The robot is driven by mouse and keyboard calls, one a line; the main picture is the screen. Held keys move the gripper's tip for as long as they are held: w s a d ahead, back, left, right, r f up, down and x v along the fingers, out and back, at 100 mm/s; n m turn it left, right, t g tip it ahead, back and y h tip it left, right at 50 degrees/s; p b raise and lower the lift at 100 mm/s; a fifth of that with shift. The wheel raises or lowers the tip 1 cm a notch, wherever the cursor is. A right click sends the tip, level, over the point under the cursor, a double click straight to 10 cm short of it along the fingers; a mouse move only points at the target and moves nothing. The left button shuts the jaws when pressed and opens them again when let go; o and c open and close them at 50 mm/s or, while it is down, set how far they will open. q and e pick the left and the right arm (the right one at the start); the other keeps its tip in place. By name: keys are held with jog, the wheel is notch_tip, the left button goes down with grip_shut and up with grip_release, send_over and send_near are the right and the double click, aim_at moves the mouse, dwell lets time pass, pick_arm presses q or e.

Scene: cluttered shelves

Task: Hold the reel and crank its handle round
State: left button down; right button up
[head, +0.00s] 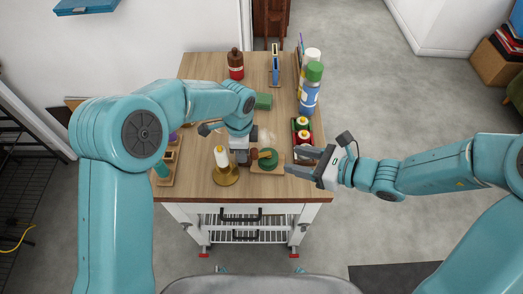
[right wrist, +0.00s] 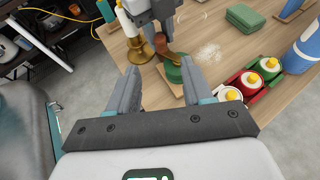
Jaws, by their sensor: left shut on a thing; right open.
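The green reel (head: 267,160) sits on a small wooden board near the table's front, with a brown part, perhaps its handle, on its left. It also shows in the right wrist view (right wrist: 173,70), upper middle, with the brown part (right wrist: 164,46) above it. My left gripper (head: 241,156) is low at the reel's left side and shut; its fingertips are partly hidden, so the exact grip point is unclear. My right gripper (head: 291,160) is open and empty, just right of the reel, its fingers pointing toward it. In the right wrist view the reel appears between and beyond the fingers.
A green block (head: 263,101) and a blue bottle (head: 310,92) stand farther back. The table's front edge is near.

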aim_at(256, 151)
jog(key=x, duration=1.1)
jog(key=shift+a+f, duration=0.1)
jog(key=shift+a, duration=0.15)
grip_shut()
